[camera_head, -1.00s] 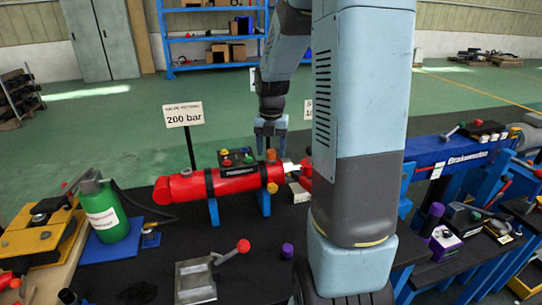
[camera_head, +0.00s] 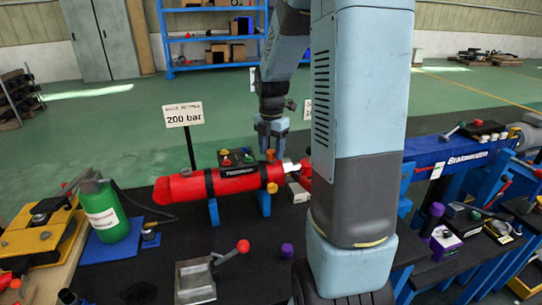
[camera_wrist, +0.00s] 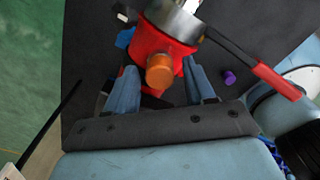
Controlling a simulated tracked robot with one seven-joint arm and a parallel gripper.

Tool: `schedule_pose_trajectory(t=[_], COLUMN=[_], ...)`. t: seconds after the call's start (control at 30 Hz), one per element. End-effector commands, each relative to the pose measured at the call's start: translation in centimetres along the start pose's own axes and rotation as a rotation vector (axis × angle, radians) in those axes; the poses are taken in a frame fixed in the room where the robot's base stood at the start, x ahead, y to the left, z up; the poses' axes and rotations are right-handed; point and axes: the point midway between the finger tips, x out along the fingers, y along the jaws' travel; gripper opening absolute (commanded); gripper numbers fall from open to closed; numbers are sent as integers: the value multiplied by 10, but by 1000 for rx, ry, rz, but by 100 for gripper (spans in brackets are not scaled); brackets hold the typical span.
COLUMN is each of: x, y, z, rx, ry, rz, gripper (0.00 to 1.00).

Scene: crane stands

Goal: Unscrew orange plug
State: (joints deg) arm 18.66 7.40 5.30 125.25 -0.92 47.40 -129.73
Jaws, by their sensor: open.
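The orange plug (camera_head: 270,154) stands on top of the right end of the red cylinder (camera_head: 237,183). In the wrist view the orange plug (camera_wrist: 160,72) shows as a round orange cap on the red body, between the two fingers. My gripper (camera_head: 271,148) points down over that end of the cylinder. In the wrist view my gripper (camera_wrist: 161,70) is open, with one blue finger on each side of the plug and a visible gap to both. I cannot tell how far the fingertips are above the plug.
A second orange-yellow fitting (camera_head: 272,187) sits on the cylinder's side. Several coloured knobs stand on its top. A sign reading 200 bar (camera_head: 183,114) stands behind.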

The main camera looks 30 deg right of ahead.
Motion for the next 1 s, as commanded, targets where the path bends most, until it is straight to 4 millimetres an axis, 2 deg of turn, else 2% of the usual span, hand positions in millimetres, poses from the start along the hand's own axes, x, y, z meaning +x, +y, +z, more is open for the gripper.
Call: schedule_pose_trajectory(t=[0.4, 0.67, 1.0], x=[0, 0, 0], y=[0, -1, -1], z=[0, 0, -1], rx=[368, 480, 809], ry=[0, 0, 0], rz=[0, 0, 0], gripper=[54, 54, 54])
